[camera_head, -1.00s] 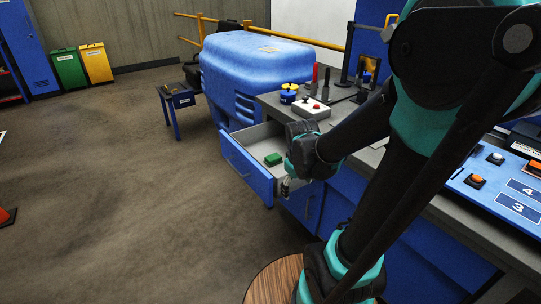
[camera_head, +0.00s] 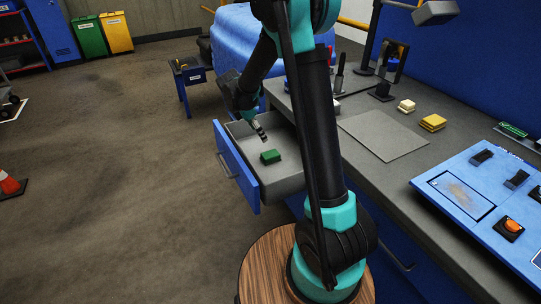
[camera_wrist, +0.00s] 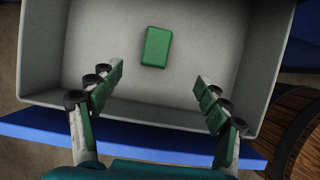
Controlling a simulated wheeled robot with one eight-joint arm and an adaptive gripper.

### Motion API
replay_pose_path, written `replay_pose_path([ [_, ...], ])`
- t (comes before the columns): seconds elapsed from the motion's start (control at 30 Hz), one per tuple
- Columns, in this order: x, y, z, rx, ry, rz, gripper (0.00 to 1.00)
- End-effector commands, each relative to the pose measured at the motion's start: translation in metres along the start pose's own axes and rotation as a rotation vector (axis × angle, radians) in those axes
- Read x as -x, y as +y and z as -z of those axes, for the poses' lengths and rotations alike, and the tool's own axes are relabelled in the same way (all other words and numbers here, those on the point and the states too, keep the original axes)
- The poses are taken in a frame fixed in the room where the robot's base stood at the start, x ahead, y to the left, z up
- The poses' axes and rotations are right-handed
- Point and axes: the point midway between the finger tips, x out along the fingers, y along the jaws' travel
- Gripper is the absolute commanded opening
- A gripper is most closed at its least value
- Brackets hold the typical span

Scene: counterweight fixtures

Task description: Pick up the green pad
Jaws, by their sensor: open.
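The green pad (camera_head: 270,156) is a small block lying on the floor of the open grey drawer (camera_head: 285,184). In the wrist view the green pad (camera_wrist: 157,47) lies beyond my fingertips and between their lines, closer to the drawer's far wall. My gripper (camera_head: 262,134) is over the drawer, just behind the pad in the head view. In the wrist view my gripper (camera_wrist: 160,77) is open and empty, with its two fingers spread wide. The pad is apart from both fingers and fully in sight.
The drawer's blue front (camera_head: 236,168) stands out from the grey workbench (camera_head: 375,170). A blue control panel (camera_head: 490,205), yellow blocks (camera_head: 433,122) and a grey plate (camera_head: 383,135) are on the bench. A small blue table (camera_head: 192,76) stands behind. The floor to the left is mostly clear.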

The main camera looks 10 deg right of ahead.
Motion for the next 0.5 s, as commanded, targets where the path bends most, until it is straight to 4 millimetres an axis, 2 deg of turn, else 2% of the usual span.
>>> replay_pose_path([
  [0.3, -0.064, 0.000, -0.001, -0.005, 0.001, -0.001, 0.76],
  [0.5, -0.096, 0.000, 0.000, -0.004, 0.001, 0.000, 0.76],
])
